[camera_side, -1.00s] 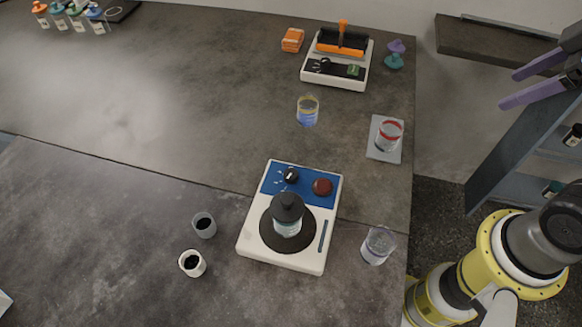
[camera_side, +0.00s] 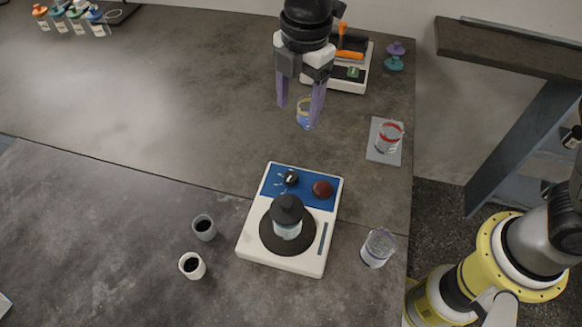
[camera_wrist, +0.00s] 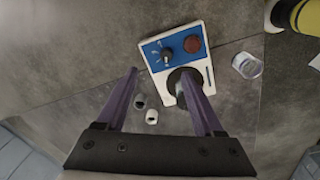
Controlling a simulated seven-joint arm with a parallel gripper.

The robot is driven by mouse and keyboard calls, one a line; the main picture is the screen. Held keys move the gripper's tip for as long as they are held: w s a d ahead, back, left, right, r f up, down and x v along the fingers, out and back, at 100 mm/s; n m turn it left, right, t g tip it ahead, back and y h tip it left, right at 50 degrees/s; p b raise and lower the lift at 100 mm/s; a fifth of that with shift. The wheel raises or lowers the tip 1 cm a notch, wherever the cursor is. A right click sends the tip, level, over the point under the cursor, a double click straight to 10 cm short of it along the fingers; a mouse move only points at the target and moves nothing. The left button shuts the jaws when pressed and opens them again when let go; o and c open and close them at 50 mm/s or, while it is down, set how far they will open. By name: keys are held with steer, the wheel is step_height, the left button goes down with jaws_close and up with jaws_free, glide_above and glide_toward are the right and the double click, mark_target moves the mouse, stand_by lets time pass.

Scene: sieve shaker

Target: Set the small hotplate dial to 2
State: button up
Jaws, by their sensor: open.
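The white hotplate (camera_side: 250,243) has a blue front panel, a round dark plate and a dark-capped bottle (camera_side: 286,220) standing on the plate. Its small black dial (camera_side: 291,178) sits on the blue panel among white marks, left of a dark red knob (camera_side: 322,189). The wrist view shows the dial (camera_wrist: 167,55) beyond my fingertips; its exact setting is too small to read. My gripper (camera_side: 298,115) is open and empty, its purple fingers pointing down above the table, behind the panel in the side view. In the wrist view the fingers (camera_wrist: 158,72) partly cover the hotplate.
Two small cups (camera_side: 203,228) of dark contents stand left of the hotplate, and a glass beaker (camera_side: 377,248) stands right. A blue-liquid beaker (camera_side: 304,116) is partly hidden behind my fingers. A red-banded beaker stands on a grey pad (camera_side: 385,155). Another device (camera_side: 347,80) stands behind.

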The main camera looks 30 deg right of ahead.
mark_target(291, 176)
steer(key=shift+n, duration=0.3)
steer(key=f, duration=0.5)
steer(key=s+a+f, duration=0.1)
steer(key=f, duration=0.5)
steer(key=a+f, duration=0.1)
steer(key=f, duration=0.4)
steer(key=shift+s+a+f, duration=0.1)
steer(key=shift+s+f, duration=0.15)
steer(key=shift+f, duration=0.05)
jaws_close()
